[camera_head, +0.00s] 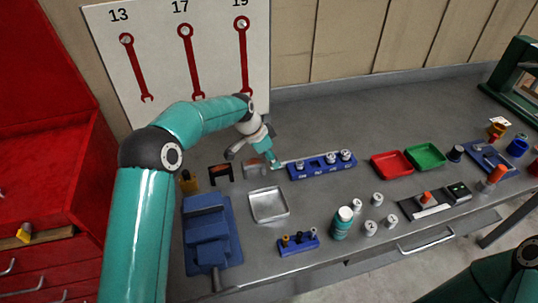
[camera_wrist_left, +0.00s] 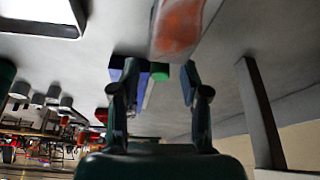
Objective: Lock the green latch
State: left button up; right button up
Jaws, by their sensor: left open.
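My left gripper (camera_head: 255,157) is open above the back left of the workbench, beside the left end of a blue block (camera_head: 322,166). In the left wrist view its two fingers (camera_wrist_left: 154,80) stand apart. A small round green piece (camera_wrist_left: 160,72) shows between them, next to a blue part (camera_wrist_left: 132,72); it may be the green latch. I cannot tell whether a finger touches it, or whether it is locked. In the head view the latch is not clearly seen near the gripper. My right gripper is out of view; only part of my right arm shows at bottom right.
A grey bracket with orange (camera_head: 256,169) and a black bracket (camera_head: 221,174) stand near the gripper. A blue vise (camera_head: 208,238), a metal tray (camera_head: 269,206), a red tray (camera_head: 391,164) and a green tray (camera_head: 426,155) are on the bench. The bench behind the trays is clear.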

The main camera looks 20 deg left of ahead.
pick_arm(q)
jog(key=shift+f, duration=0.15)
grip_shut()
jog(key=shift+d, duration=0.1)
